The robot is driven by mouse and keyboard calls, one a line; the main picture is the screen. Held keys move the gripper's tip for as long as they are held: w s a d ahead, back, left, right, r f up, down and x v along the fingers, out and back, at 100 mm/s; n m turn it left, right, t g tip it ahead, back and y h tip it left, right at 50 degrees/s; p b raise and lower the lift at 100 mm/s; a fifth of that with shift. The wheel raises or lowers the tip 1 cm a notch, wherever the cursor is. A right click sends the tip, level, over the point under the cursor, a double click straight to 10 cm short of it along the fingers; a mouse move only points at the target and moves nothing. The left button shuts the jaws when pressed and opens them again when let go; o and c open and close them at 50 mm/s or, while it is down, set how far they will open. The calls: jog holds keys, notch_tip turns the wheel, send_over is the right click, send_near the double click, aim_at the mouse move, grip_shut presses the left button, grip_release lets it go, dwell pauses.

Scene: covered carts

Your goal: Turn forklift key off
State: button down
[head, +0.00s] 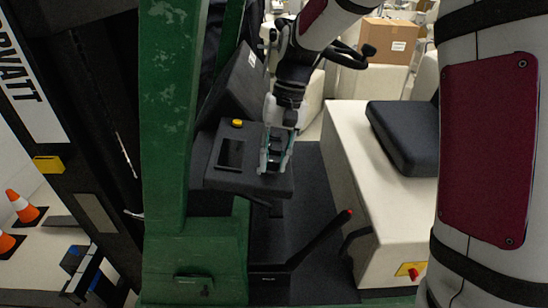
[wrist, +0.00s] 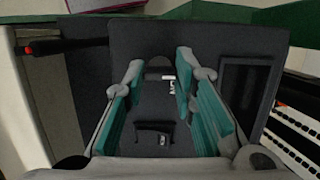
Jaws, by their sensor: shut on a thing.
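The forklift's dark control panel (head: 222,180) stands beside the green mast post. My gripper (head: 272,167) points down onto the right part of the panel. In the wrist view my gripper (wrist: 159,66) has its teal-padded fingers on both sides of a small dark rounded key piece (wrist: 158,73), and it is shut on that piece. The fingers keep a gap the width of the piece. A white printed label (wrist: 169,84) shows next to it. The key's exact angle is hard to tell, and in the head view the fingers hide the key.
The panel also has a yellow button (head: 237,123) and a dark screen (head: 230,154). The green post (head: 170,130) rises close on the left. A red-tipped lever (head: 322,237) stands below the panel. A black seat (head: 402,138) on a cream body is to the right.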

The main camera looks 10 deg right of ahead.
jog(key=c, duration=1.3)
grip_release()
jog(key=shift+r, duration=0.1)
jog(key=v, duration=1.2)
jog(key=shift+s, duration=0.1)
